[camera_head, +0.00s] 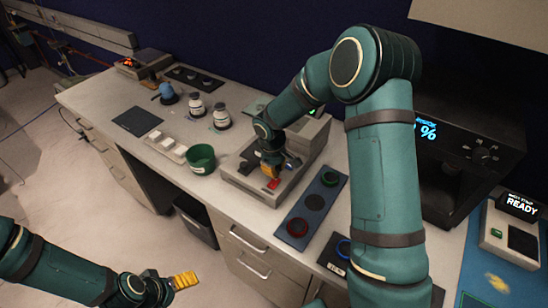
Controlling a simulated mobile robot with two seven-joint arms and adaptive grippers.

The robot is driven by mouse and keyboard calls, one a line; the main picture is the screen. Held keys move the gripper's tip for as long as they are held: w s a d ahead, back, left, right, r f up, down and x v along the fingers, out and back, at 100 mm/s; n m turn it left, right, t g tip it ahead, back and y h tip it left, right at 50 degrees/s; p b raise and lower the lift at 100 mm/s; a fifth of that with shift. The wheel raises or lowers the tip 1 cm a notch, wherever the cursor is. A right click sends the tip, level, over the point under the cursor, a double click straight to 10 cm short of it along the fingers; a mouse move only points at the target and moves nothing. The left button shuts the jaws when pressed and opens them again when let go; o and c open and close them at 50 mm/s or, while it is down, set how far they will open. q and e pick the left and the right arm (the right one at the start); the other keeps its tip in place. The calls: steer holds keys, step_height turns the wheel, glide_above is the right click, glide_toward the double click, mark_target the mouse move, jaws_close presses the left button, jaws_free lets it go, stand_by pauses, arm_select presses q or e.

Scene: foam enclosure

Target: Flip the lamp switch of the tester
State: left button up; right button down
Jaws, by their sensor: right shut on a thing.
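The tester (311,143) is a light grey box with a low front part on the counter. A small red part (273,184) shows on its front part, just under my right gripper. My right gripper (271,174) reaches down over the tester, its yellow fingers shut at the lamp switch. The fingers and the wrist hide most of the switch, so its position cannot be read. My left gripper (185,280) is low at the bottom left, away from the counter, with yellow fingers. Its opening is not clear from here.
A green bowl (201,158) stands left of the tester, with white blocks (167,146) beside it. White bottles (221,117) stand behind. A blue tray with round rings (325,181) lies right of the tester. My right arm crosses in front of a black oven-like appliance (470,140).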

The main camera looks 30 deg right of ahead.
mark_target(277, 178)
steer(key=shift+w+d+f, duration=0.1)
steer(key=shift+d+f, duration=0.05)
steer(key=shift+f, duration=1.2)
steer(key=shift+f+b, duration=0.35)
steer(key=shift+b, duration=0.1)
steer(key=shift+d+f+b, duration=0.1)
steer(key=shift+f+b, duration=0.3)
steer(key=shift+b, duration=0.5)
steer(key=shift+s+r+p, duration=0.1)
steer(key=shift+s+p, duration=0.1)
steer(key=shift+p, duration=0.1)
steer(key=shift+r, duration=0.15)
steer(key=shift+w+r+p, duration=0.2)
steer(key=shift+r+p, duration=0.25)
steer(key=shift+r, duration=0.25)
